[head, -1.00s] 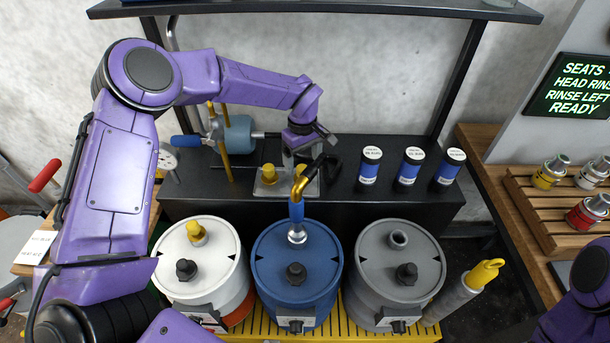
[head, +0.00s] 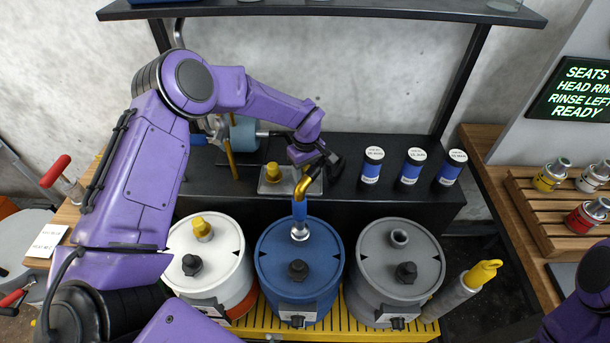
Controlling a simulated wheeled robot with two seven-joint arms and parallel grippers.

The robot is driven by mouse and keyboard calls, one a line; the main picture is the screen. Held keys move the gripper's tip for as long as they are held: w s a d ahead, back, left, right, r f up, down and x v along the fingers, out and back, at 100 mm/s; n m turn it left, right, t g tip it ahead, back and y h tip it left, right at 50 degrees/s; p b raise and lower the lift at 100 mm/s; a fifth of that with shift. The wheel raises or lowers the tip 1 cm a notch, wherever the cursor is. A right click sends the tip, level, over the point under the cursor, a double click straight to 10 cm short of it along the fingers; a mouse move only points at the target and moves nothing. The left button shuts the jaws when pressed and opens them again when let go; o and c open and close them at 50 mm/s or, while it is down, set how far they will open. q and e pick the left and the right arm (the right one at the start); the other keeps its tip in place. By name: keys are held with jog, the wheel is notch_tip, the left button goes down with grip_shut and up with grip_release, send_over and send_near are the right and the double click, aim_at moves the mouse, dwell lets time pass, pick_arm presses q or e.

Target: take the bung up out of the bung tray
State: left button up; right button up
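The bung tray (head: 264,188) is a small silver plate on the black bench behind the drums. A yellow bung (head: 273,172) stands upright on its left part. The right part is hidden behind a gold bent pipe and my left gripper. My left gripper (head: 318,172) hangs over the bench just right of the visible bung, apart from it, near the pipe's top. Its dark fingers are partly hidden, and I cannot tell whether they are open or hold anything. Only purple arm links of my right arm show at the right edge; its gripper is out of view.
A white drum (head: 225,262) with a yellow bung, a blue drum (head: 325,262) with the gold pipe (head: 300,205) standing in it, and a grey drum (head: 425,255) with an open hole stand in front. Several blue-black canisters (head: 411,166) stand right of the gripper. A shelf (head: 350,10) overhangs behind.

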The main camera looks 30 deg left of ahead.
aim_at(306, 167)
pick_arm(q)
notch_tip(306, 167, up, 10)
jog(key=shift+b, duration=0.9)
jog(key=shift+r+p, duration=0.3)
jog(key=shift+r, duration=0.05)
notch_tip(306, 167, up, 2)
jog(key=p, duration=0.3)
jog(key=shift+r, duration=0.15)
